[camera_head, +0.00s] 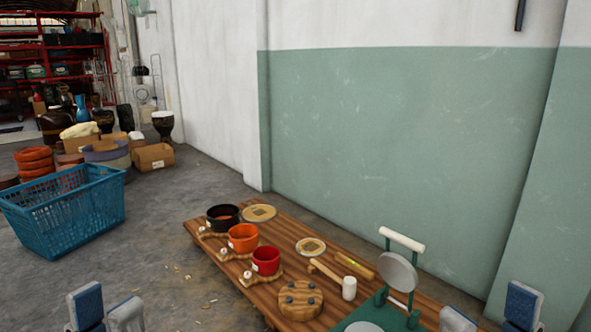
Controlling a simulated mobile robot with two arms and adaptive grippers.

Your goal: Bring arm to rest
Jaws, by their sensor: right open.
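My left gripper (106,308) shows at the bottom left edge, over the floor and left of the wooden table (200,239). Its two blue-and-grey fingertips are close together with nothing seen between them; whether they are open or shut is unclear. My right gripper (490,313) shows at the bottom right, just right of the table's near end. Its fingertips stand well apart and the space between them is empty. Neither gripper is seen touching anything, and both arms are out of view below the frame.
The table holds a black pot (223,217), an orange pot (243,237), a red pot (266,260), a round wooden block (300,299), a mallet (348,288) and a green press (398,272). A blue basket (65,213) stands on the floor at left. A wall (400,150) rises behind.

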